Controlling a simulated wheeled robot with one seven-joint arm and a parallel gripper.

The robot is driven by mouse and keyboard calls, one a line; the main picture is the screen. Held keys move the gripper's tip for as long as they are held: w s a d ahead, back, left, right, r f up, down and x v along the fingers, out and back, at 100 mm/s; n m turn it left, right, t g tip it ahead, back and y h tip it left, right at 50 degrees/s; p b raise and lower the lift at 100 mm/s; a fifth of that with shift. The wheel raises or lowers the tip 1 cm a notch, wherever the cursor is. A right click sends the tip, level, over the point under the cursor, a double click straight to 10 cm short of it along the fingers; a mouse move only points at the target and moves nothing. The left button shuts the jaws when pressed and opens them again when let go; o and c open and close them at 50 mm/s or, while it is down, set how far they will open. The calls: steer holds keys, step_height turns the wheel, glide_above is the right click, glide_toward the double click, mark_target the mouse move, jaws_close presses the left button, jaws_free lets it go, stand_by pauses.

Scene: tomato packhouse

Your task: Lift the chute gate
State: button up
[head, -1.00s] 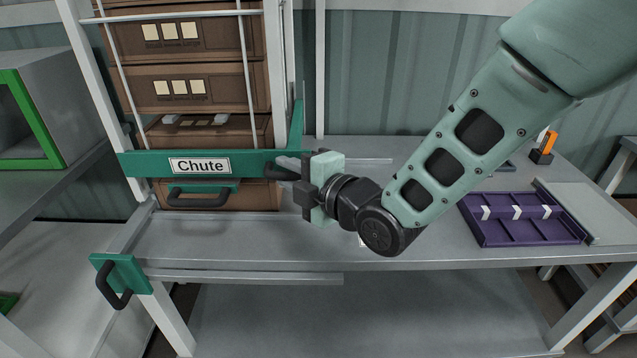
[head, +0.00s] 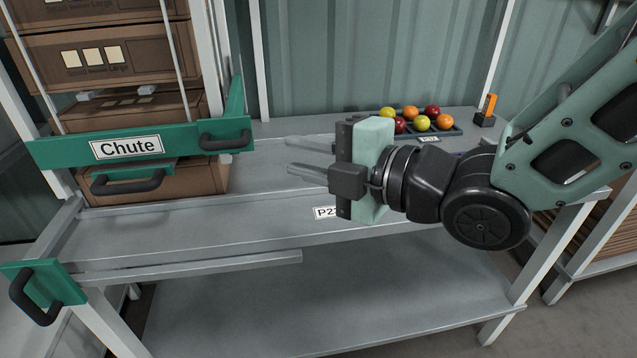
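The chute gate (head: 60,151) is a green bar with a white "Chute" label, lying level across the front of the stacked brown boxes. A black handle (head: 225,142) sits at its right end, and another black handle (head: 128,184) hangs below its middle. My gripper (head: 308,157) is to the right of the gate, above the grey table (head: 180,232), pointing left toward the right-hand handle. Its two fingers are apart with nothing between them, and a clear gap separates them from the handle.
Brown boxes (head: 105,58) stand stacked behind thin vertical rods. A green bracket with a black handle (head: 42,290) juts out at the table's front left. A tray of tomatoes (head: 445,130) and an orange-topped item (head: 488,108) are at the back right. The table between gate and gripper is clear.

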steer(key=b+v, duration=0.1)
steer(key=b, duration=0.2)
steer(key=shift+s+d+f+b, duration=0.1)
steer(key=shift+s+d+b, duration=0.1)
steer(key=shift+d+b, duration=0.1)
steer(key=s+d+f+m+g+h, duration=0.2)
steer(key=s+d+f+m+h, duration=0.1)
steer(key=d+f+m+h, duration=0.75)
steer(key=s+d+f+m+g+h, duration=0.1)
steer(key=s+d+f+m+g, duration=0.15)
steer(key=s+m, duration=0.25)
steer(key=s+d+f+m+g+h, duration=0.2)
steer(key=s+d+m+g, duration=0.15)
steer(key=s+m, duration=0.2)
step_height(320, 180, up, 17)
steer(key=p, duration=1.8)
steer(key=shift+s+r, duration=0.2)
steer(key=shift+s, duration=0.1)
